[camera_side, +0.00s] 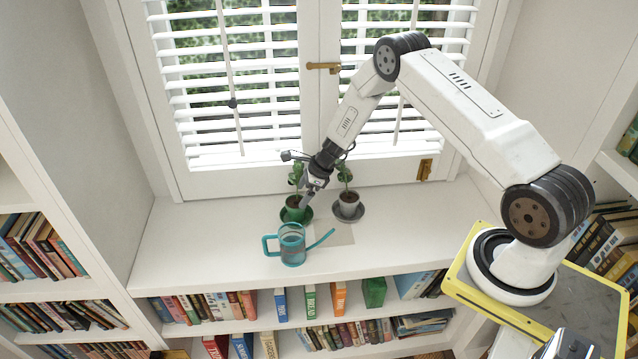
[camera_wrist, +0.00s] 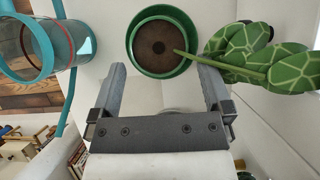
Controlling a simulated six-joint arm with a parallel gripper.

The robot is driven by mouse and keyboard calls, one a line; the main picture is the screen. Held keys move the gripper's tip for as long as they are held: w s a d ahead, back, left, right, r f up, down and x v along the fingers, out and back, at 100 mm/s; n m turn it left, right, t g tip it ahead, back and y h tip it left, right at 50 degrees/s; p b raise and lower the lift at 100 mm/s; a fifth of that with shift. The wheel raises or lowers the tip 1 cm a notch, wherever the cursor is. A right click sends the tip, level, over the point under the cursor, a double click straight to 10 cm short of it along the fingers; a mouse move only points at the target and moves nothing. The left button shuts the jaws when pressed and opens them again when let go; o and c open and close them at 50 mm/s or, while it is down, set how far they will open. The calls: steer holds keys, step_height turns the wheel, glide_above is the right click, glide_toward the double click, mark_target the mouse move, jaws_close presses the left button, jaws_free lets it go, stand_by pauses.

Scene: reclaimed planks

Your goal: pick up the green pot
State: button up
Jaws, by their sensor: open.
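The green pot (camera_side: 296,205) stands on a green saucer on the white window ledge, with a leafy plant growing from it. In the wrist view the green pot (camera_wrist: 160,46) shows from above, with brown soil and a stem leaning right to patterned green leaves (camera_wrist: 265,65). My gripper (camera_side: 306,197) is just beside the pot in the side view and partly overlaps the plant. In the wrist view my gripper (camera_wrist: 161,82) is open, its two fingers apart, with the pot ahead between and beyond the tips. Nothing is held. Whether a finger touches the pot cannot be told.
A teal watering can (camera_side: 292,246) stands in front of the green pot; it also shows in the wrist view (camera_wrist: 30,45). A grey pot (camera_side: 348,204) with a plant stands close to the right. The window is behind. The ledge's left part is clear.

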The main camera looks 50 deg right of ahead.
mark_target(296, 203)
steer(key=shift+x, duration=2.4)
steer(key=shift+s, duration=0.1)
steer(key=c, duration=1.3)
steer(key=shift+r, duration=0.1)
steer(key=shift+r, duration=0.7)
steer(key=s+a+r, duration=0.2)
steer(key=s+r, duration=0.9)
steer(key=s, duration=0.2)
steer(key=shift+s+r, duration=0.25)
steer(key=shift+s, duration=0.15)
